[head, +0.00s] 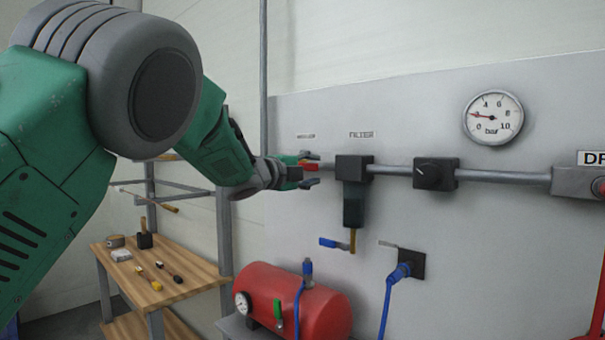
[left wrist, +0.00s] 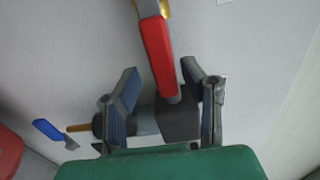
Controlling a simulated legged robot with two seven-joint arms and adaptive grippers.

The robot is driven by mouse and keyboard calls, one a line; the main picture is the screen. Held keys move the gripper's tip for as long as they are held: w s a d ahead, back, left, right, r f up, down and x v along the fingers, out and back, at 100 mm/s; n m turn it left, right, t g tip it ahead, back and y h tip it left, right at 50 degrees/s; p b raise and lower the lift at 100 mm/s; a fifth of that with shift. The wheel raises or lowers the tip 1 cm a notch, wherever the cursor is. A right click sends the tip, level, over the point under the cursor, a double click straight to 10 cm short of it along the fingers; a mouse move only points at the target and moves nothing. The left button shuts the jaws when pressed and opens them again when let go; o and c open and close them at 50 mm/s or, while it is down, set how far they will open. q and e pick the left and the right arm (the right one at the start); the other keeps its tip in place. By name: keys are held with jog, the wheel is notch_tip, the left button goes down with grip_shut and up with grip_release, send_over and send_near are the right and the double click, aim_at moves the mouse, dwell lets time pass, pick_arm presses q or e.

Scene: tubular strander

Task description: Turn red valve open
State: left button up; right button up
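The red valve handle (head: 310,167) is on the wall pipe left of the black filter block (head: 353,168), partly hidden by my left gripper (head: 312,171). In the left wrist view the red handle (left wrist: 159,52) runs from a brass fitting (left wrist: 163,9) at the top down between the fingers. My left gripper (left wrist: 159,68) is open, with one finger on each side of the handle and visible gaps to both. I cannot tell how deep the handle sits between the fingers. My right gripper is not in view.
A pressure gauge (head: 493,117) and a black knob block (head: 435,173) are on the wall to the right. A blue lever (head: 335,243) hangs below the filter. A red tank (head: 300,300) stands below, and a wooden bench (head: 185,268) with tools is at left.

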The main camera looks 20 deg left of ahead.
pick_arm(q)
jog(key=v, duration=1.1)
jog(key=shift+s, duration=0.35)
